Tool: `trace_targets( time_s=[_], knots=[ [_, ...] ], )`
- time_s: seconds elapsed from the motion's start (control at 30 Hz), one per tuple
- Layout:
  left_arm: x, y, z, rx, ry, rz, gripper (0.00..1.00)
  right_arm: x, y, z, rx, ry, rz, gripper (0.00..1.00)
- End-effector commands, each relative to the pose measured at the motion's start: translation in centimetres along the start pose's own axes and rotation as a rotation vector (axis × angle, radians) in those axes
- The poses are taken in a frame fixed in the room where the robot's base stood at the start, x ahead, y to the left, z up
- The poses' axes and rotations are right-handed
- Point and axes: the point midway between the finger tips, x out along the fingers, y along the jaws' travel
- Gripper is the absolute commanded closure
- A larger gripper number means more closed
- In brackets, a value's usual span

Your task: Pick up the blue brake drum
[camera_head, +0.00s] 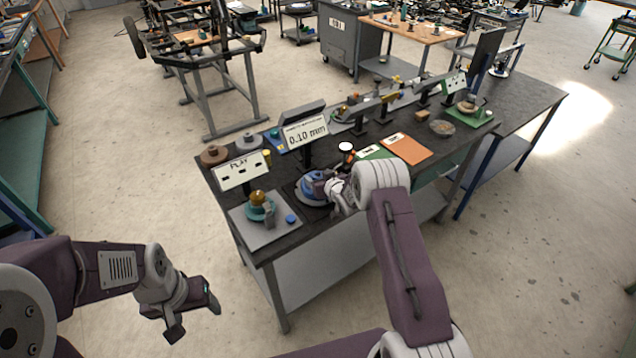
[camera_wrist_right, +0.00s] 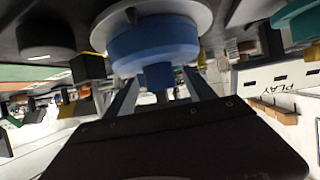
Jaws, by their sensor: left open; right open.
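The blue brake drum (camera_head: 309,195) sits on the dark bench top, just below the 0.10 mm display. My right gripper (camera_head: 322,183) is over it and partly hides it. In the right wrist view the drum (camera_wrist_right: 155,42) is close ahead at the top, with a narrower blue hub below a wide rim and a grey disc behind it. The open fingers (camera_wrist_right: 162,88) reach toward the drum on both sides of the hub. I cannot tell whether they touch it. My left gripper (camera_head: 194,316) is open and empty, low over the floor left of the bench.
The 0.10 mm display (camera_head: 305,132) stands close behind the drum. The PLAY sign (camera_head: 240,171) and a grey plate (camera_head: 264,232) with a teal and brass part are to its left. An orange mat (camera_head: 406,149) lies to the right. Floor around my left arm is clear.

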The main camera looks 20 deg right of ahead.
Motion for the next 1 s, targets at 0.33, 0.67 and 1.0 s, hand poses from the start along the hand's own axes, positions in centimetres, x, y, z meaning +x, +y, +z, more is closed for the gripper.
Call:
trace_targets(
  time_s=[0.33,0.67,1.0],
  knots=[
    [-0.1,0.0,0.0,0.0,0.0,0.0,0.33,0.8,0.0,0.1,0.0,0.0,0.0,0.42],
    [-0.1,0.0,0.0,0.0,0.0,0.0,0.33,0.8,0.0,0.0,0.0,0.0,0.0,1.0],
    [0.3,0.0,0.0,0.0,0.0,0.0,0.33,0.2,0.0,-1.7,-0.002,0.009,0.0,1.0]
  ],
)
